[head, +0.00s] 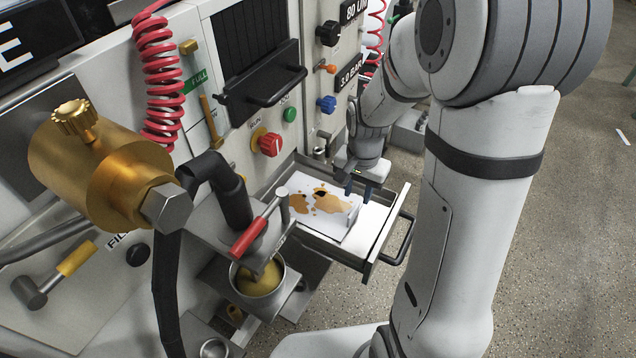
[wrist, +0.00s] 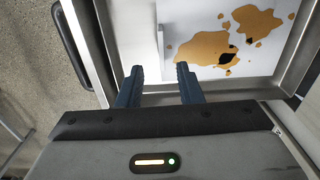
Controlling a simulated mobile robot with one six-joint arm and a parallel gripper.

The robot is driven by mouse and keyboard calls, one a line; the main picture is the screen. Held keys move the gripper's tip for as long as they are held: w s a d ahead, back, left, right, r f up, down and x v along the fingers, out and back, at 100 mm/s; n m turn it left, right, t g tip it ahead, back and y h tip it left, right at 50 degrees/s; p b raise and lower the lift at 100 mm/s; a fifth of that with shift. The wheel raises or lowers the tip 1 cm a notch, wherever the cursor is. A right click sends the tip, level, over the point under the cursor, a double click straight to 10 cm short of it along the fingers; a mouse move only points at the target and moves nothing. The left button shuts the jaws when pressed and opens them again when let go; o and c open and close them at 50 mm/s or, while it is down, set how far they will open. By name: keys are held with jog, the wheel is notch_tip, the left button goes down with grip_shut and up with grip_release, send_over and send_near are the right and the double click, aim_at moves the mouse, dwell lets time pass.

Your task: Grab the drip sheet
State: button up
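The drip sheet (head: 322,203) lies in the pulled-out drawer (head: 385,232), white with brown stains. In the wrist view the sheet (wrist: 218,45) is at the upper right, with a thin pale upright edge or tab (wrist: 160,48) along its left side. My gripper (head: 360,186) is over the drawer, near the sheet's right part in the head view. In the wrist view its two dark fingers (wrist: 159,78) are apart, with nothing between them. The tab lies just beyond the fingertips. The exact height above the sheet cannot be told.
The drawer's black handle (head: 402,242) sticks out at its front. A red-handled valve (head: 258,228) and a metal pot (head: 258,277) of yellowish liquid stand left of the drawer. The machine panel with a red knob (head: 270,144) rises behind. Speckled floor lies open to the right.

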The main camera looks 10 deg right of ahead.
aim_at(354, 209)
notch_tip(354, 209, down, 8)
jog(key=shift+w+a+f+b, duration=0.1)
jog(key=shift+b, duration=0.35)
grip_shut()
dwell(0.4)
